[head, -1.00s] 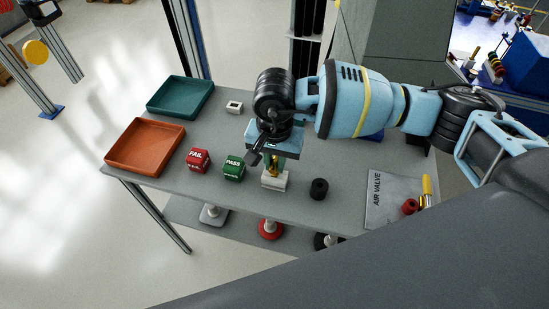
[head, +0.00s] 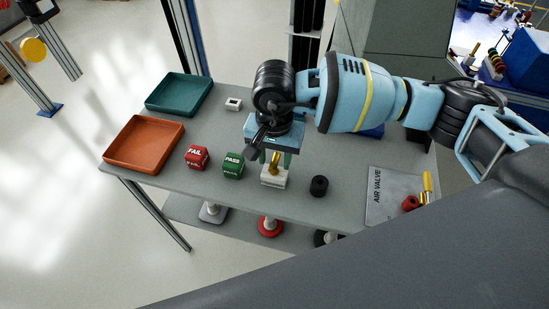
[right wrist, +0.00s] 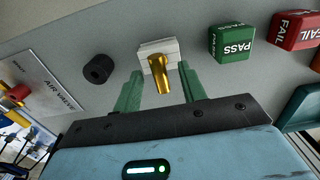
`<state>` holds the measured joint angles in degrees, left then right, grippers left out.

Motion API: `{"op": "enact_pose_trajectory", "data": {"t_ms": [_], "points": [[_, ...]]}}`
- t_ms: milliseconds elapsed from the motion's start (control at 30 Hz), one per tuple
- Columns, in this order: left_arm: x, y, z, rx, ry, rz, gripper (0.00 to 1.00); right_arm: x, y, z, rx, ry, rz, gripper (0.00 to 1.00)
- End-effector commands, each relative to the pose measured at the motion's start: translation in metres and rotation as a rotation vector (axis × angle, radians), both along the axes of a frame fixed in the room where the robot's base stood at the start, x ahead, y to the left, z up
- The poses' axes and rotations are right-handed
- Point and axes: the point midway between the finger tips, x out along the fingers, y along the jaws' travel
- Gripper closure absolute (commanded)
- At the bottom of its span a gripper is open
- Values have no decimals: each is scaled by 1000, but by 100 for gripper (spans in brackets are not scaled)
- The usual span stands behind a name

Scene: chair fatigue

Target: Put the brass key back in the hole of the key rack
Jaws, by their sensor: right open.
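The brass key (head: 275,163) stands upright at a white block (head: 274,180), which looks like the key rack, near the table's front edge. In the right wrist view the key (right wrist: 161,76) rises from the block (right wrist: 158,48). How deep it sits in a hole is hidden. My right gripper (head: 277,158) is above the block, its green fingers apart on either side of the key. The right wrist view shows a gap between the key and each finger of the gripper (right wrist: 159,70). My left gripper is not in view.
Green PASS (head: 233,166) and red FAIL (head: 197,157) cubes stand left of the block. A black cylinder (head: 319,187) stands to its right. An orange tray (head: 174,143), a teal tray (head: 207,92) and a small white block with a dark opening (head: 233,104) lie farther back.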

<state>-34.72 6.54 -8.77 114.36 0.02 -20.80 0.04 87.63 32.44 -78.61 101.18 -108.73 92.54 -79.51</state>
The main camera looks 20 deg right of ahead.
Motion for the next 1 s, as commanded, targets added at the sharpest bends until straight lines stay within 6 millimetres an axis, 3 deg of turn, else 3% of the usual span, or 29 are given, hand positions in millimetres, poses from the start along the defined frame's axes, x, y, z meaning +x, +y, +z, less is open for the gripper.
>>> {"op": "enact_pose_trajectory", "data": {"t_ms": [200,400,1000], "points": [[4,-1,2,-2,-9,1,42,1,0,38,1,-4,1,59],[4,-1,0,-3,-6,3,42,0,0,60,1,-3,1,59],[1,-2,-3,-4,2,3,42,0,0,65,1,-3,1,59]]}}
